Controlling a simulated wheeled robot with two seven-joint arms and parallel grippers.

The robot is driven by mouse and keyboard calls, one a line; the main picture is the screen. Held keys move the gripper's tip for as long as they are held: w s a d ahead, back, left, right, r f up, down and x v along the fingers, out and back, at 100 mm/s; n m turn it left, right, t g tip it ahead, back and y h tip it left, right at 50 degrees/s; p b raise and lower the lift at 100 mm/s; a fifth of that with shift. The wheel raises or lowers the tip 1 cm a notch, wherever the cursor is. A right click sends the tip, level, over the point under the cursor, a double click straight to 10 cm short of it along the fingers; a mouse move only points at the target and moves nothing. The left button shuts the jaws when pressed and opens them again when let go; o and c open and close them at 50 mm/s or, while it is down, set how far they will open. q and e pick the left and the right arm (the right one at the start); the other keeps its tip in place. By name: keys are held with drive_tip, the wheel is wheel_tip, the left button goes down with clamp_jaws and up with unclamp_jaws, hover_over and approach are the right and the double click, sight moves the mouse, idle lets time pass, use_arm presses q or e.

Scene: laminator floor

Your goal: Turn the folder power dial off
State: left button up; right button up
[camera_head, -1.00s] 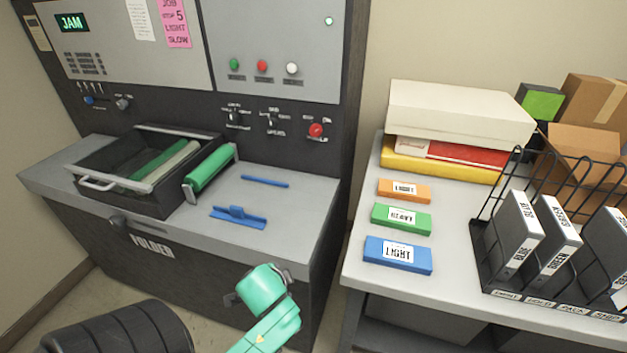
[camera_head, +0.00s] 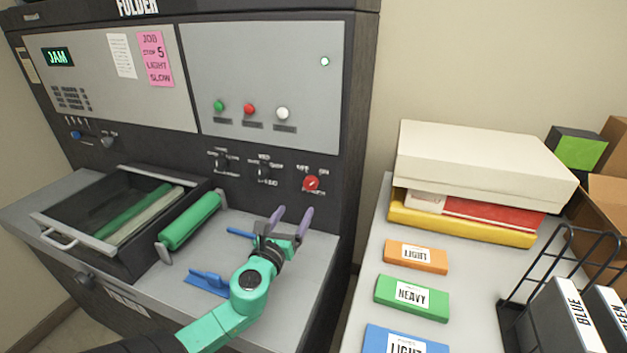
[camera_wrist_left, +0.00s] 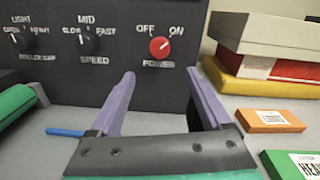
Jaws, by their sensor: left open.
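The folder (camera_head: 340,100) is a dark machine with grey panels and a display reading JAM. Its red power dial (camera_head: 311,183) is at the lower right of the front. In the left wrist view the dial (camera_wrist_left: 159,47) sits below OFF and ON marks, and its white pointer leans up to the right, toward ON. My left gripper (camera_head: 290,216) is open and empty, with its purple fingers pointing at the panel below and left of the dial. In the left wrist view the fingers (camera_wrist_left: 160,85) stand apart below the dial, not touching it. My right gripper is not in view.
Black weight and speed dials (camera_wrist_left: 91,44) are left of the power dial. A green roller (camera_head: 190,220) and an open tray (camera_head: 45,222) lie left of my arm. A side table (camera_head: 372,255) at right holds labelled packs and boxes.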

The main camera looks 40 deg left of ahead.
sight(309, 185)
use_arm(q)
drive_tip(key=p+x, duration=0.1)
drive_tip(key=x, duration=1)
drive_tip(key=shift+a+r, duration=0.1)
drive_tip(key=shift+a, duration=0.1)
drive_tip(key=shift+w+a, duration=0.1)
drive_tip(key=shift+w, duration=0.3)
drive_tip(key=shift+w+r, duration=0.15)
clamp_jaws()
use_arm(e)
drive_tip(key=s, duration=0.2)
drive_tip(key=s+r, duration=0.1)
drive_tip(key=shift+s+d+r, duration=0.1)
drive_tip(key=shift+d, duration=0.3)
